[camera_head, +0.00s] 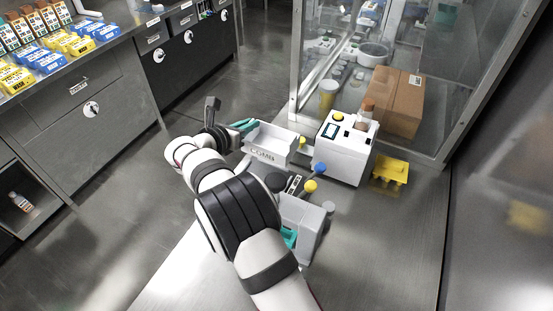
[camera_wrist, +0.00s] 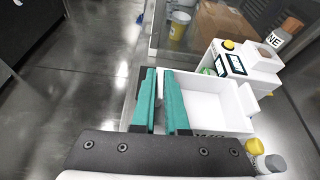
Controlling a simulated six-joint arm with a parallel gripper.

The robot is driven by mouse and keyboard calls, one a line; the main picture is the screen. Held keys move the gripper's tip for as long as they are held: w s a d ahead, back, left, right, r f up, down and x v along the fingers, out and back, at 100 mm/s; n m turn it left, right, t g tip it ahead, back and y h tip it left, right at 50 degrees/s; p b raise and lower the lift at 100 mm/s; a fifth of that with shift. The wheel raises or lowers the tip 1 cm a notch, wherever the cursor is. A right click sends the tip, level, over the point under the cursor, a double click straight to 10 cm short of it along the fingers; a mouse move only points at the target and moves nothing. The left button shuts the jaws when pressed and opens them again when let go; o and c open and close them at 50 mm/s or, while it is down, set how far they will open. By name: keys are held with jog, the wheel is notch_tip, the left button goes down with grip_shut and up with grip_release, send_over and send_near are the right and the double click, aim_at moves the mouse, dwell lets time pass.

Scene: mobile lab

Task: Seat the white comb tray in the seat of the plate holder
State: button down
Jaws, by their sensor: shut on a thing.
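The white comb tray (camera_head: 268,148) is an open box with "COMB" lettered on its front wall. It is in the middle of the head view, and in the wrist view (camera_wrist: 222,107) it lies right of the fingers. My gripper (camera_head: 244,126) is at the tray's left end. Its two green fingers (camera_wrist: 161,72) are shut on the tray's left wall. The tray appears held above the bench, but its height is hard to judge. I cannot tell for sure which piece is the plate holder; a grey unit with a teal part (camera_head: 298,222) stands partly behind my arm.
A white instrument (camera_head: 342,150) with a screen and a bottle on top stands close right of the tray. A cardboard box (camera_head: 396,102) and yellow cup (camera_head: 327,97) are behind. Yellow and blue knobs stand near the tray's front.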

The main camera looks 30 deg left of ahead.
jog(key=f, duration=0.4)
jog(key=a+f, duration=0.1)
jog(key=f, duration=0.2)
jog(key=s+f, duration=0.1)
jog(key=f, duration=0.3)
jog(key=shift+a+f, duration=0.2)
jog(key=shift+f, duration=0.1)
jog(key=shift+f, duration=0.1)
jog(key=c, duration=0.9)
grip_release()
jog(key=shift+c, duration=0.2)
jog(key=shift+r, duration=0.2)
jog(key=v, duration=1.2)
